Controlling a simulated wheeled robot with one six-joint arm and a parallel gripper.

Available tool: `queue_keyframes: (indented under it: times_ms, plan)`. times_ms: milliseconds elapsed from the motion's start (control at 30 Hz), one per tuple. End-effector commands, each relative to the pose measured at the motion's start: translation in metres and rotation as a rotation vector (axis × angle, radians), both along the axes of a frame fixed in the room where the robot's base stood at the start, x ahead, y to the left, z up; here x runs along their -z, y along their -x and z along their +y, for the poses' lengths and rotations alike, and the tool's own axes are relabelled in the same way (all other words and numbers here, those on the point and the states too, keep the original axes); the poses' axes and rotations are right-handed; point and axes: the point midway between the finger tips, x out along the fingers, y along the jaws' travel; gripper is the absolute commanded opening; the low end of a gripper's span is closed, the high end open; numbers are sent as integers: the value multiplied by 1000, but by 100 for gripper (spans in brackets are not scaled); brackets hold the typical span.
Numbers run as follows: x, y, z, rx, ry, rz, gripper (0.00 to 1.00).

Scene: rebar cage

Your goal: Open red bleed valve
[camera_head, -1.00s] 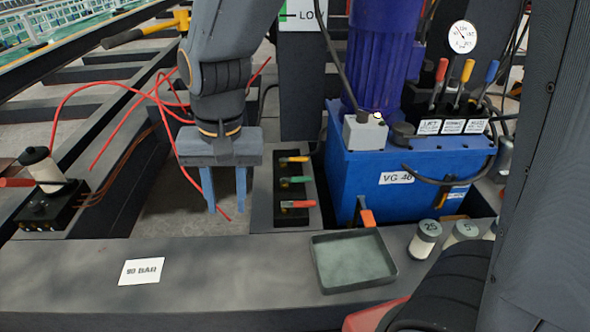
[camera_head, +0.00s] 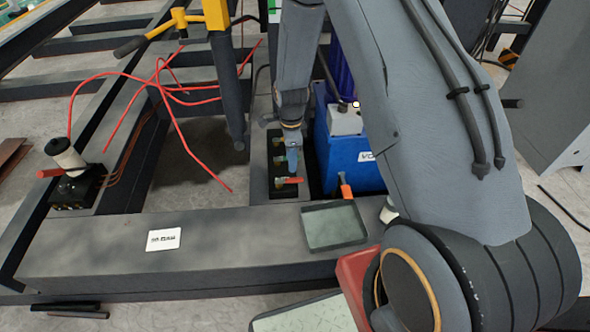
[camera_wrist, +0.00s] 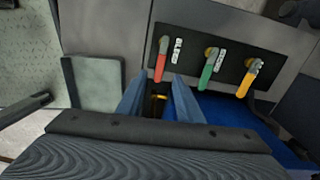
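The red bleed valve lever (camera_head: 290,181) is the nearest on a black valve block beside the blue tank. It also shows in the wrist view (camera_wrist: 161,62), where it points toward my gripper. A green lever (camera_wrist: 208,70) and a yellow lever (camera_wrist: 247,80) sit to its right there. My gripper (camera_head: 293,170) is above the block, pointing down, close to the red lever. In the wrist view my gripper (camera_wrist: 158,76) is open, its fingers apart. The red lever's free end appears between the fingertips; I cannot tell whether they touch it.
The blue tank (camera_head: 352,150) with an orange-handled outlet (camera_head: 346,191) stands right of the block. A grey-green tray (camera_head: 334,226) lies in front. A labelled plate (camera_head: 163,239) lies on the beam. Red hoses (camera_head: 178,120) run at left.

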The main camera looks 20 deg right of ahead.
Motion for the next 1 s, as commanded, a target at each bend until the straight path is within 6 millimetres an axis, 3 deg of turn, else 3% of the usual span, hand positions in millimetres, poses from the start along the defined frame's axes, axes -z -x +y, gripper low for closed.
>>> queue_keyframes:
  times_ms: [267, 633, 1000]
  plan:
    - [24, 1, -9, 57, 1, 3, 33]
    - [76, 0, -9, 54, 1, 3, 33]
    - [85, 0, -9, 53, 1, 1, 33]
